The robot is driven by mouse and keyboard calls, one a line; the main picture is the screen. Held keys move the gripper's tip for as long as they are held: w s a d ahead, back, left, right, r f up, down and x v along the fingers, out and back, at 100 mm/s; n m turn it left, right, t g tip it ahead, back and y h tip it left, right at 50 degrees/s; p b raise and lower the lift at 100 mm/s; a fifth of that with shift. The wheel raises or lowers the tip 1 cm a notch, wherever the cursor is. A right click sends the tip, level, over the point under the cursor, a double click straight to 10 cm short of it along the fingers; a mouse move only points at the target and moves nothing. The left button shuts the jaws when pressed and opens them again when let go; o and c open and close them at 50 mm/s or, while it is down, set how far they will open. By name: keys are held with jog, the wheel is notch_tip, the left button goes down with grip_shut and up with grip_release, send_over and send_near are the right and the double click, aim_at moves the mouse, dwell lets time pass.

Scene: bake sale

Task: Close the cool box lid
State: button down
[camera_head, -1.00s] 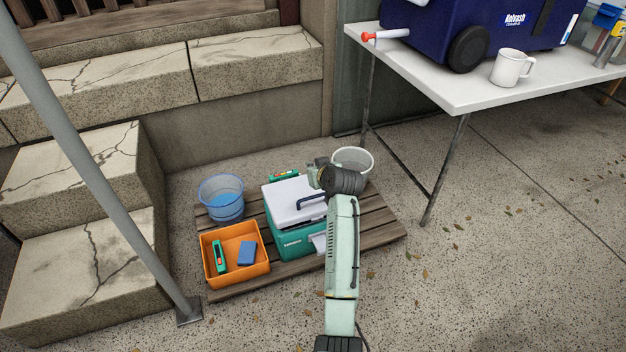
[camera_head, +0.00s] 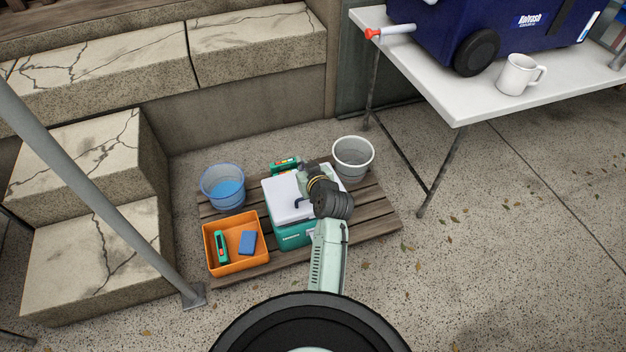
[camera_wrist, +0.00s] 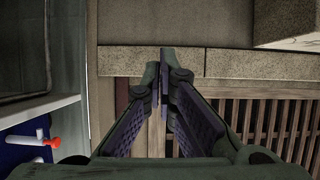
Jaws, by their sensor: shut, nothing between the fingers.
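The cool box (camera_head: 296,235) is a teal box with a white lid (camera_head: 284,203) and a dark handle, standing on the pallet in the head view. The lid lies over the top of the box and looks down flat; my arm hides its right side, so I cannot tell if it is fully seated. My gripper (camera_head: 308,172) is over the far part of the lid in the head view; I cannot tell if it touches. In the wrist view my gripper (camera_wrist: 165,75) has its fingers together with nothing between them, and the cool box does not show there.
On the wooden pallet (camera_head: 372,219) are an orange bin (camera_head: 263,258), a blue bucket (camera_head: 222,190) and a grey-white bucket (camera_head: 353,158). Stone steps (camera_head: 95,250) and a pole (camera_head: 100,195) stand left. A white table (camera_head: 455,97) with a blue wheeled cooler (camera_head: 495,30) stands right.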

jog(key=s+d+f+g+p, duration=0.1)
jog(key=s+d+f+g, duration=0.1)
jog(key=s+d+f, duration=0.3)
jog(key=x, duration=0.4)
jog(key=s+f+x, duration=0.1)
jog(key=x, duration=0.3)
jog(key=f+x, duration=0.1)
jog(key=x, duration=0.3)
jog(key=shift+s+d+f+p, duration=0.1)
jog(key=shift+d+f+p, duration=0.05)
jog(key=shift+d+p, duration=0.15)
jog(key=shift+s+f, duration=0.2)
jog(key=shift+f, duration=0.3)
jog(key=shift+f, duration=0.1)
